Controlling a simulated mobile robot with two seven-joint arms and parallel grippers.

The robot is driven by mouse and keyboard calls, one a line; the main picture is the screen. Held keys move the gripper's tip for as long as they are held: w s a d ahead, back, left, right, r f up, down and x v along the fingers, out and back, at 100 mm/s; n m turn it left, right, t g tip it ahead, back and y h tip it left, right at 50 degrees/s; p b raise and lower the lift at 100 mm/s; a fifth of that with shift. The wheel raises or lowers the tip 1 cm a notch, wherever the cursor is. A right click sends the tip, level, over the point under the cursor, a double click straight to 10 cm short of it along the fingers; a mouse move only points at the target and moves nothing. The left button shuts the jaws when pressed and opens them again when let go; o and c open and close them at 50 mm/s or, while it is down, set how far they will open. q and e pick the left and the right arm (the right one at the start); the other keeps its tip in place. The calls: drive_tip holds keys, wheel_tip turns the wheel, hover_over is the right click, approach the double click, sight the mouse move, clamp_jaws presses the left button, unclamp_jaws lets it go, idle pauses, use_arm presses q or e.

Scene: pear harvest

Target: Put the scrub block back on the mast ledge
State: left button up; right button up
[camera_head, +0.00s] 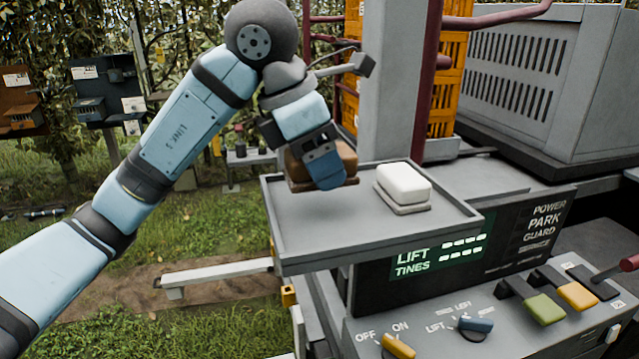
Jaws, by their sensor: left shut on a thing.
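The scrub block (346,157), a brown block with a darker, wider base, is in my left gripper (328,172). The gripper points down and is shut on it, hiding part of its front. The block is over the left rear part of the mast ledge (330,228), a grey tray with a raised rim. I cannot tell whether its base touches the ledge. A white block (404,182) on a grey base sits on the ledge to the right, apart from the scrub block. My right gripper is not in view.
The grey mast (389,80) rises behind the ledge, with orange crates (446,90) beyond it. A lit display (440,252) and a control panel (500,325) with coloured levers and knobs are below right. The front of the ledge is bare.

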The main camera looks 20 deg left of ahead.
sight(319, 212)
use_arm(q)
drive_tip(key=shift+f, duration=0.6)
wheel_tip(319, 212, down, 3)
drive_tip(key=shift+f+p, duration=0.1)
drive_tip(key=shift+p, duration=0.2)
drive_tip(key=shift+a+f, duration=0.1)
drive_tip(key=shift+f+b, duration=0.4)
drive_tip(key=shift+b, duration=0.1)
drive_tip(key=o, duration=1)
drive_tip(key=shift+s+r, duration=0.1)
drive_tip(key=shift+o, duration=0.6)
drive_tip(key=shift+f, duration=0.2)
